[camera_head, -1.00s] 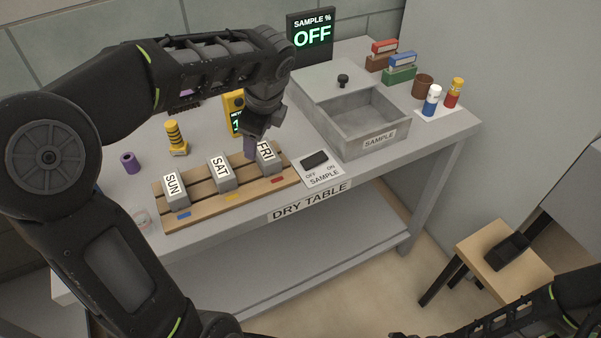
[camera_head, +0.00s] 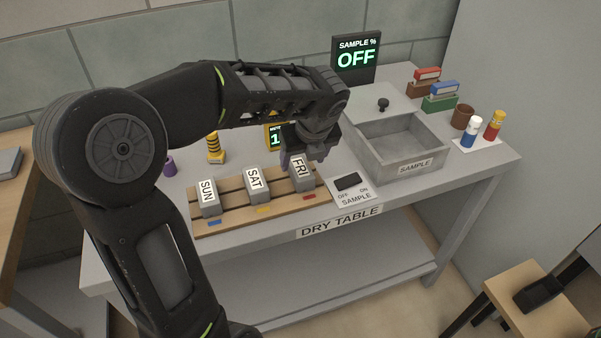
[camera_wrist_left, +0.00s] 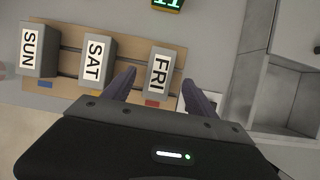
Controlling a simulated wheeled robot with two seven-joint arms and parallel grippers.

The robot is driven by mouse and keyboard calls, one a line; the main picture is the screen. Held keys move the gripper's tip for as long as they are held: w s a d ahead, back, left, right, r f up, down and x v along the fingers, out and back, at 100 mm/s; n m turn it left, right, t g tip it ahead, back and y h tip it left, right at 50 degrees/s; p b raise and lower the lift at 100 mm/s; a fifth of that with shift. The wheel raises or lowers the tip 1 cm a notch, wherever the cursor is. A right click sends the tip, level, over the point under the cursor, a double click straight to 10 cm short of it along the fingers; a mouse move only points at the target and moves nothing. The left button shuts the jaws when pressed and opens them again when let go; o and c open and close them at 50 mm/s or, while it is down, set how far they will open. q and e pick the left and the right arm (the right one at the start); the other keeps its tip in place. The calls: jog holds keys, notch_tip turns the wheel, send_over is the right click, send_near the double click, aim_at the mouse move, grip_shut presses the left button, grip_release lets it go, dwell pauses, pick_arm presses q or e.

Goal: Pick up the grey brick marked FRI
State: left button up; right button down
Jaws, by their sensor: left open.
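The grey FRI brick (camera_head: 303,181) stands at the right end of a slatted wooden rack (camera_head: 242,224), beside the grey SAT brick (camera_head: 257,187) and the grey SUN brick (camera_head: 209,200). My left gripper (camera_head: 301,159) is open, just above the FRI brick, and partly covers it in the head view. In the left wrist view, the FRI brick (camera_wrist_left: 158,78) shows between my two spread purple fingers, apart from both. How far down the fingers reach beside it is hard to tell. My right gripper is out of view.
An open grey SAMPLE box (camera_head: 369,159) stands right of the rack, behind a black switch (camera_head: 348,182). A yellow meter (camera_head: 275,139) and a yellow-black striped post (camera_head: 214,149) stand behind the rack. Bottles and small boxes sit at the table's far right.

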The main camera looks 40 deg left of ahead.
aim_at(301, 168)
pick_arm(q)
jog(key=shift+x, duration=2.65)
jog(key=shift+s, duration=0.1)
jog(key=shift+c, duration=0.6)
grip_shut()
